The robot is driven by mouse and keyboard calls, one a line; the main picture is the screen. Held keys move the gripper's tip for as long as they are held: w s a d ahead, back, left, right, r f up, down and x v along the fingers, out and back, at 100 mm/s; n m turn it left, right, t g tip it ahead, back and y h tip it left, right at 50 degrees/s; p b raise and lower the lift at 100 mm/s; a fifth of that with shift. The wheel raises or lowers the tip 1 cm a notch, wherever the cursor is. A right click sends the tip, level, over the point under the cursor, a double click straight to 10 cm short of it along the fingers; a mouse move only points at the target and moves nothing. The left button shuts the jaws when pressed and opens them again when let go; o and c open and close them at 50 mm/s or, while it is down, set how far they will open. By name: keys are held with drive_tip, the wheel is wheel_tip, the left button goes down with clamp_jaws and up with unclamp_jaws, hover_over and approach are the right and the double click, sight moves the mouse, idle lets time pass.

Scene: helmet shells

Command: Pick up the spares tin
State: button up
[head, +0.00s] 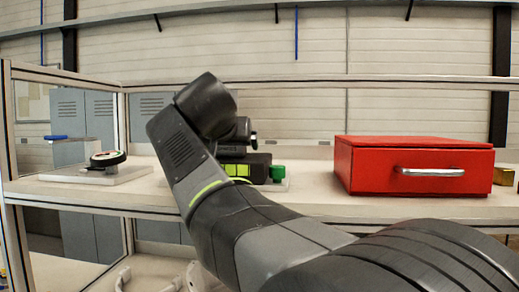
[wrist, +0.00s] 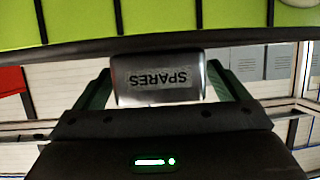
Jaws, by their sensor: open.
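The spares tin (wrist: 157,80) is a grey metallic tin with dark lettering reading SPARES, upside down in the wrist view. My gripper (wrist: 159,70) is open, with one dark green finger on each side of the tin. Narrow gaps seem to show between fingers and tin; I cannot tell whether either touches. A dark edge below lime-green panels (wrist: 150,22) runs along the tin's upper side in that picture. In the head view my arm covers the area and I cannot make out the tin.
In the head view a red box with a silver handle (head: 415,165) stands right on the pale shelf (head: 325,205).

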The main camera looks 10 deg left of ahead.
drive_tip(key=c, duration=1.1)
drive_tip(key=shift+o, duration=0.2)
drive_tip(key=shift+r, duration=0.8)
wheel_tip(320, 180, up, 2)
drive_tip(key=s+b, duration=0.4)
drive_tip(key=s, duration=1.4)
drive_tip(key=shift+d+b, duration=0.4)
